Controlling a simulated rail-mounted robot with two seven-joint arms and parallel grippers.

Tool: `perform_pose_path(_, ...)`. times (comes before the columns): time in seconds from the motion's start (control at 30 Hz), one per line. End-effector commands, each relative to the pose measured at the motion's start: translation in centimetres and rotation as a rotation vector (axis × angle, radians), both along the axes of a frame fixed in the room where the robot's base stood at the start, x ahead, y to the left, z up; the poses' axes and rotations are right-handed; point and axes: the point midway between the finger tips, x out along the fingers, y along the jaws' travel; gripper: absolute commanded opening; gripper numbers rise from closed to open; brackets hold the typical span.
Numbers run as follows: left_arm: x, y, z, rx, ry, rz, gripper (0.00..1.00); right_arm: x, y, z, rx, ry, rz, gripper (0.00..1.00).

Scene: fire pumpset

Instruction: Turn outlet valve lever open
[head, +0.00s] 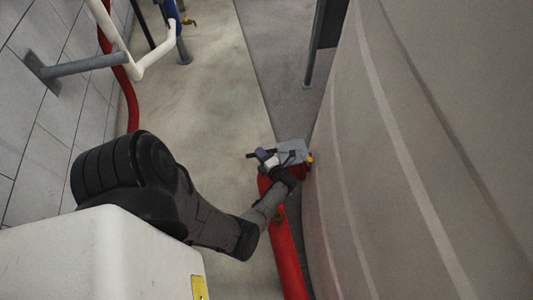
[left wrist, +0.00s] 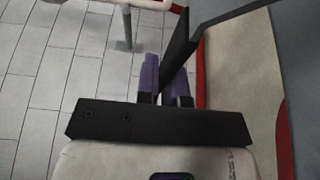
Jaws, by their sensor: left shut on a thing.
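My left arm reaches in from the left in the head view, and its gripper (head: 263,154) is at the upper end of a red pipe (head: 286,255), beside the large tank. In the left wrist view the purple fingers (left wrist: 164,76) are closed on a flat dark lever (left wrist: 180,48). The lever passes between the fingertips and bends away to the upper right. In the head view the hand covers much of the lever and valve, so the lever's angle to the pipe is hard to tell. My right gripper is not in view.
A large grey tank (head: 400,150) stands close on the right. A tiled wall (head: 45,95) with a white pipe (head: 112,35) and a red pipe (head: 130,100) is on the left. The pale floor (head: 215,110) between them is clear.

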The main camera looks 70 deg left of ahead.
Motion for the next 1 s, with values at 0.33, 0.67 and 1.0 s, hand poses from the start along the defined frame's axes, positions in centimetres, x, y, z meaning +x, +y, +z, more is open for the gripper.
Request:
perform_pose_path(0.33,-0.26,-0.04,-0.07,-0.002,0.002,0.014,0.0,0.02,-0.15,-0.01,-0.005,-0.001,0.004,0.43)
perform_pose_path(0.67,-0.23,-0.01,-0.03,-0.001,0.001,0.012,0.31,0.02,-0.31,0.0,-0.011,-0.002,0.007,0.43)
perform_pose_path(1.0,-0.15,-0.03,-0.03,0.0,0.0,0.011,0.34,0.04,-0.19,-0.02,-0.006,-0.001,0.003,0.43)
